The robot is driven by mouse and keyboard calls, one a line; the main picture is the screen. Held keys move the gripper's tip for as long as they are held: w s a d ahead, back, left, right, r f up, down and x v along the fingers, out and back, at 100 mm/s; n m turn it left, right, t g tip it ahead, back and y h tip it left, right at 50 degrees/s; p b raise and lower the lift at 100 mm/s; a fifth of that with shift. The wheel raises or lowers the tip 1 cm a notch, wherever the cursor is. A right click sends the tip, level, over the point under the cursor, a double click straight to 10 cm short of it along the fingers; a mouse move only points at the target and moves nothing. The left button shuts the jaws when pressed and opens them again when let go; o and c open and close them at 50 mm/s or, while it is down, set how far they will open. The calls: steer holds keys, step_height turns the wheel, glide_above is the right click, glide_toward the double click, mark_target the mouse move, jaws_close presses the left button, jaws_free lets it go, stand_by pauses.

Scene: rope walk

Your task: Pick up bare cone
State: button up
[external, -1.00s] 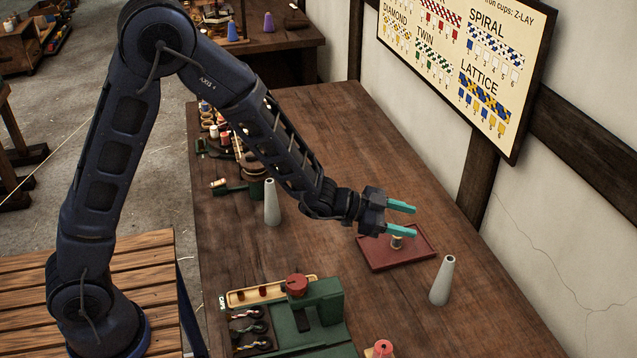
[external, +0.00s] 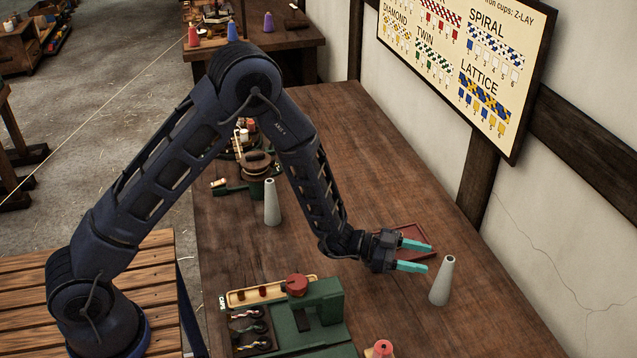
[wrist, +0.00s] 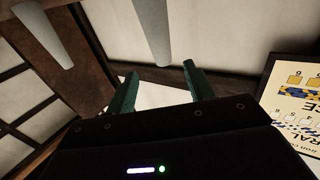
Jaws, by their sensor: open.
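A bare pale grey cone (external: 442,281) stands upright on the bench at the right in the external view. A second grey cone (external: 272,202) stands upright further left. My gripper (external: 428,257) is open and empty, its two teal fingers pointing right, just to the upper left of the right cone in the picture. In the wrist view, my fingers (wrist: 160,70) are spread. One pale tapered shape (wrist: 153,30) lies in line with the gap between them, and another (wrist: 42,35) is at upper left. I cannot tell whether anything touches the fingers.
A wall chart (external: 470,60) hangs at the back. The bench's far middle is clear.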

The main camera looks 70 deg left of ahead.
mark_target(449, 264)
steer(key=shift+f+x, duration=0.15)
steer(key=shift+x, duration=1.8)
steer(key=shift+f+x, duration=0.1)
steer(key=shift+x, duration=1.9)
steer(key=shift+a, duration=0.2)
jaws_close()
